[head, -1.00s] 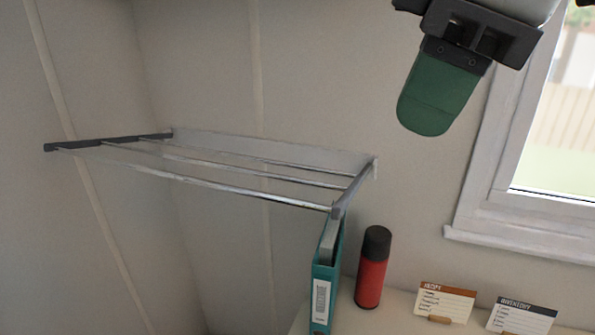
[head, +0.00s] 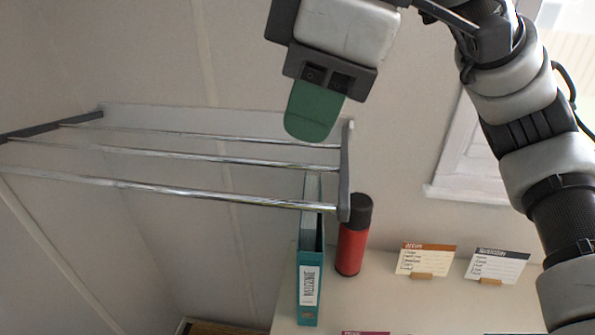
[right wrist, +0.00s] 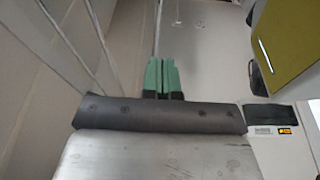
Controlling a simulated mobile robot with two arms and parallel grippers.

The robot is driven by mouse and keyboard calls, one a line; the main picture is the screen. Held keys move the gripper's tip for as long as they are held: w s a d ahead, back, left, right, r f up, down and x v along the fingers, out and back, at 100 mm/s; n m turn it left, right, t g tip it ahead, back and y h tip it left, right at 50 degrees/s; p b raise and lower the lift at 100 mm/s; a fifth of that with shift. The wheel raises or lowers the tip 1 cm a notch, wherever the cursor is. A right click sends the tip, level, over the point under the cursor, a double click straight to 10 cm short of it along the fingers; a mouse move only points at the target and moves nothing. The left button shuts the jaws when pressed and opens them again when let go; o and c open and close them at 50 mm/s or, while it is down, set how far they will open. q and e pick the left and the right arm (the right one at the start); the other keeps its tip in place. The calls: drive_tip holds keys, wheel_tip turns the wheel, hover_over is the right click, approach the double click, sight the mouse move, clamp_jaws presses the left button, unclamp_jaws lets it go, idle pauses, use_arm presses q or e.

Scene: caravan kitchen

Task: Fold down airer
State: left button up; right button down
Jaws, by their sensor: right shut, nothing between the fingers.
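The airer (head: 215,159) is mounted on the wall and sticks out roughly level, with metal rails between dark grey side arms. Its right side arm (head: 345,180) ends above the teal binder. My right gripper (head: 313,112) has green fingers, shut and empty, pointing down. In the head view it overlaps the back right part of the airer; I cannot tell whether it touches. In the right wrist view the shut green fingers (right wrist: 163,76) show close together, with pale rails (right wrist: 65,45) to their left. My left gripper is not in view.
A shelf (head: 385,300) below the airer holds a teal binder (head: 309,265), a red bottle with a black cap (head: 351,245) and two small cards (head: 426,258) on stands. A window frame (head: 455,160) is at the right, partly behind my right arm.

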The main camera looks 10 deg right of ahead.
sight(285, 199)
drive_tip(key=x, duration=0.2)
drive_tip(key=p+x, duration=0.1)
drive_tip(key=x, duration=0.3)
drive_tip(key=shift+w+d+p, duration=0.2)
drive_tip(key=shift+w+p, duration=0.1)
drive_tip(key=shift+p, duration=0.1)
drive_tip(key=shift+s+d+f, duration=0.15)
drive_tip(key=shift+s+f, duration=0.15)
drive_tip(key=shift+f, duration=0.3)
drive_tip(key=shift+w+f, duration=0.1)
drive_tip(key=shift+w, duration=0.05)
drive_tip(key=shift+a, duration=0.2)
